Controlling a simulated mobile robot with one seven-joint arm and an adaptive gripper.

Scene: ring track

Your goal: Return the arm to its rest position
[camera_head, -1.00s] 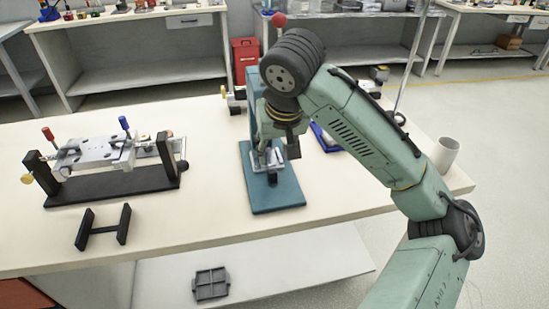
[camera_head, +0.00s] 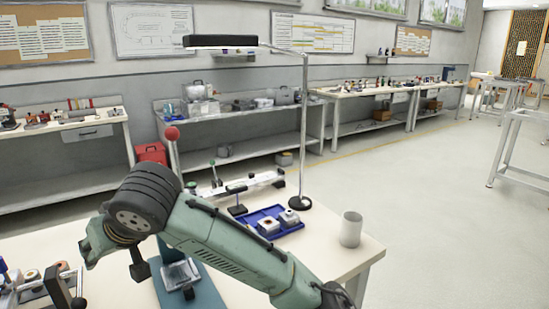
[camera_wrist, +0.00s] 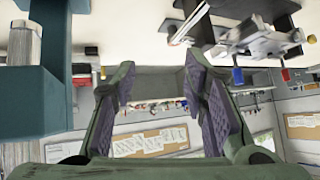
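My arm (camera_head: 235,245) stretches across the near table in the head view, its black-ringed wrist joint raised over the tabletop. The teal press stand (camera_wrist: 35,100) is close to the left of the fingers there. A fixture with red and blue handles (camera_wrist: 262,40) is at the upper right.
A blue tray with small blocks (camera_head: 270,228), a lamp stand (camera_head: 302,130) and a white cup (camera_head: 351,229) stand on the near table (camera_head: 335,265). A red-knobbed lever (camera_head: 172,140) rises behind my wrist joint.

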